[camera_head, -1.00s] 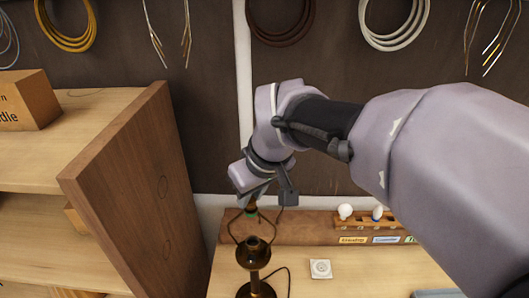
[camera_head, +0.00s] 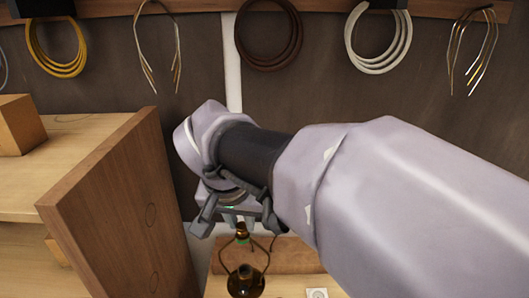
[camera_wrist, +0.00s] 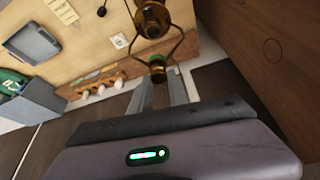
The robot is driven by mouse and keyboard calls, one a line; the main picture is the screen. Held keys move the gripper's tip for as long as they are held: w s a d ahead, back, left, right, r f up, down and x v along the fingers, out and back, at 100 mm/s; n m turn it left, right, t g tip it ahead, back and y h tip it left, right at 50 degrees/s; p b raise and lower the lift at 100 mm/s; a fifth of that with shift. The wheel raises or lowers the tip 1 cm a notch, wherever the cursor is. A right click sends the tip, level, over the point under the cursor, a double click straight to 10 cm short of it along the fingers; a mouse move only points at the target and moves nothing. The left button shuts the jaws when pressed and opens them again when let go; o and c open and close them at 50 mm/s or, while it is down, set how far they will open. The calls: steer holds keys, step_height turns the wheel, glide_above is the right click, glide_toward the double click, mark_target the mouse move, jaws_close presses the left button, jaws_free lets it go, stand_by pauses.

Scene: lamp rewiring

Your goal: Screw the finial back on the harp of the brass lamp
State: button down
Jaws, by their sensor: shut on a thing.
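The brass lamp (camera_head: 246,282) stands on the bench at the bottom of the head view, its foot cut off by the frame. Its wire harp (camera_head: 266,257) rises around the dark socket and comes together at the top. My gripper (camera_head: 239,224) is above the harp, fingers pointing down, shut on the small brass finial (camera_head: 242,233). In the wrist view the finial (camera_wrist: 157,74) sits between the fingertips, in line with the top of the harp (camera_wrist: 178,47). It appears to meet the harp top; whether its thread has caught cannot be told. The lamp socket (camera_wrist: 152,20) shows beyond.
A wooden panel (camera_head: 125,200) stands close to the left of my gripper. In the wrist view a rack of bulbs (camera_wrist: 95,92), a grey bin (camera_wrist: 35,100), a grey tray (camera_wrist: 33,42) and a white wall-plate-like square (camera_wrist: 118,40) are on the bench. Wire coils hang behind.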

steer(key=m+h, duration=0.1)
steer(key=m, duration=0.1)
steer(key=m+h, duration=0.1)
steer(key=m, duration=0.1)
steer(key=shift+a+m+g, duration=0.15)
steer(key=shift+m+g, duration=0.15)
steer(key=shift+m, duration=0.1)
steer(key=shift+f+m+p, duration=0.1)
steer(key=shift+m+p, duration=0.25)
steer(key=shift+m, duration=0.35)
steer(key=c, duration=1.2)
jaws_free()
steer(key=shift+o, duration=0.2)
